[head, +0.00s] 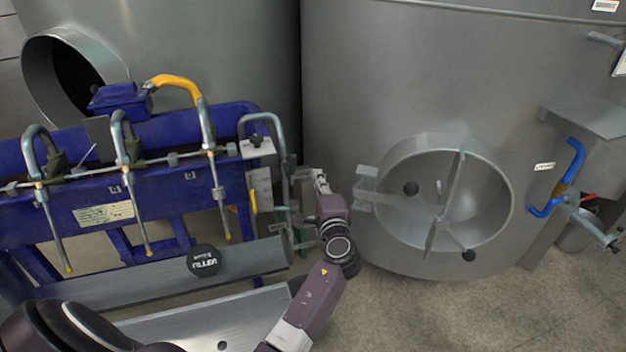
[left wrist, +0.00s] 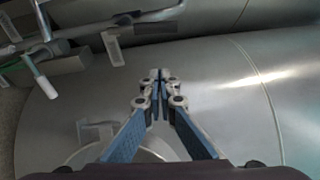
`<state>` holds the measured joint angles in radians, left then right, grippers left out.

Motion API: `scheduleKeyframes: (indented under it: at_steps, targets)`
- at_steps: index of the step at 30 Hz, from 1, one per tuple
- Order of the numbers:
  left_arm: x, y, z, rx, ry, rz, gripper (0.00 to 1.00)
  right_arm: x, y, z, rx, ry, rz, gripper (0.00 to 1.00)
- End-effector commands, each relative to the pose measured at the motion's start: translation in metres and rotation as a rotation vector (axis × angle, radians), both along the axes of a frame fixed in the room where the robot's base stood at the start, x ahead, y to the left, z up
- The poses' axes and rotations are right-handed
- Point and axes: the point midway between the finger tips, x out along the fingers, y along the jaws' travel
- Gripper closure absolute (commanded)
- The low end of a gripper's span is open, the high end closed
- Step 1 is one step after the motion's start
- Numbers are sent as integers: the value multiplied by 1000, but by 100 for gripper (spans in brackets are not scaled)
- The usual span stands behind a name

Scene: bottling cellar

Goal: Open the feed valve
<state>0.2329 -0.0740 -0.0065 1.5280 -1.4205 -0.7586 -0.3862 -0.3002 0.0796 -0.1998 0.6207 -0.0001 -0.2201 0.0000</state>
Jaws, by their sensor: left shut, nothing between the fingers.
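My left gripper (head: 319,177) is beside the right end of the blue filling machine (head: 150,205), in front of the gap between two steel tanks. In the left wrist view its fingers (left wrist: 160,76) are shut with nothing between them. A lever with a pale grip (left wrist: 40,78) shows at upper left in the left wrist view, apart from the fingers. I cannot tell which part is the feed valve. My right gripper is not in view.
A steel tank (head: 400,90) with a round hatch (head: 440,205) stands right of the gripper. A blue handle (head: 572,165) and pipe fittings project at far right. Several filling spouts project from the machine's front. Some floor (head: 400,310) is clear.

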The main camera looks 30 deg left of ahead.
Motion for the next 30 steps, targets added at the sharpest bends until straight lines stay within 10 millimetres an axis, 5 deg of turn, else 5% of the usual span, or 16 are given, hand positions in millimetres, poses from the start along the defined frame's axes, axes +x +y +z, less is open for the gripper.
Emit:
scheduleKeyframes:
  at_steps: [9,18,30]
  targets:
    - [49,44,1,2,1,1,100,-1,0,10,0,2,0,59]
    - [17,61,4,-2,1,-1,100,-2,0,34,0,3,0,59]
    - [14,62,2,-3,0,-2,100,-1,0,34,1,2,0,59]
